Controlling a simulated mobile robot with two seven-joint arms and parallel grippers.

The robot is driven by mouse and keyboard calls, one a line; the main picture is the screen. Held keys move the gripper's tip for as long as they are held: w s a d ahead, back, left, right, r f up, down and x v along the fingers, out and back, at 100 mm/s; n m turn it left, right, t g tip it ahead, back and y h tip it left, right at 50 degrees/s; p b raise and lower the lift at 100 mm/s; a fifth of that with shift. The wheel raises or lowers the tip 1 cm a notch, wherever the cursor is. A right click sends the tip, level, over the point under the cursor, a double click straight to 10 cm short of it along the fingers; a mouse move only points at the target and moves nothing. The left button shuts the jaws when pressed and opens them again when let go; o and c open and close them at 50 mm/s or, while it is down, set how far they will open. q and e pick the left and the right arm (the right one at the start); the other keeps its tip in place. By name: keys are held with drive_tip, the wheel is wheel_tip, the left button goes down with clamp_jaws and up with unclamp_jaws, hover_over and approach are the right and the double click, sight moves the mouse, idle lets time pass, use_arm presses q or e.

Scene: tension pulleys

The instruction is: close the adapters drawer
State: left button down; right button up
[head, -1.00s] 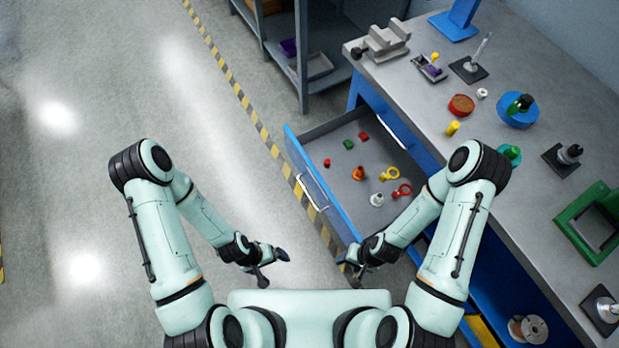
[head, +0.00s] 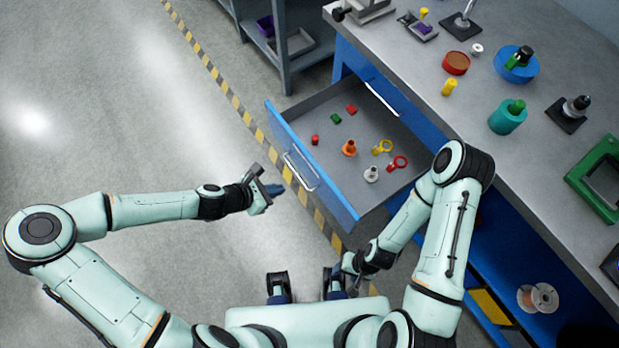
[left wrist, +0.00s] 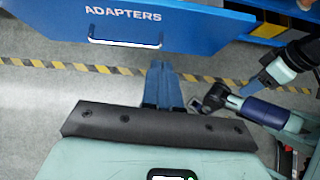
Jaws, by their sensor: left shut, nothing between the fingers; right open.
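The adapters drawer (head: 318,167) is pulled open from the blue workbench. It holds several small red, green, orange, yellow and white parts. Its blue front with a pale handle (head: 299,171) faces my left arm. In the left wrist view the front (left wrist: 190,22) carries the label ADAPTERS above the handle (left wrist: 124,42). My left gripper (head: 272,190) is shut and empty, just left of the drawer front and apart from it; its fingers (left wrist: 163,85) point toward the front. My right gripper (head: 345,270) is low, near the drawer's near corner; its fingers are partly hidden.
The bench top (head: 420,65) holds several items, including a teal cylinder (head: 507,117) and a green frame (head: 598,175). A spool (head: 540,297) sits on the lower shelf. A grey shelf rack (head: 285,50) stands behind. The floor left of the drawer is clear.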

use_arm(q)
approach(318, 173)
drive_tip(key=shift+n, duration=0.4)
drive_tip(key=x, duration=0.3)
drive_tip(key=f+x, duration=0.1)
drive_tip(key=x, duration=0.1)
drive_tip(key=shift+s+a, duration=0.2)
drive_tip(key=shift+a, duration=0.05)
drive_tip(key=shift+w+d+f, duration=0.15)
drive_tip(key=shift+w+d, duration=0.2)
drive_tip(key=shift+d, duration=0.15)
use_arm(e)
drive_tip(key=shift+s+f, duration=0.1)
drive_tip(key=shift+f, duration=0.15)
use_arm(q)
drive_tip(key=shift+d, duration=0.1)
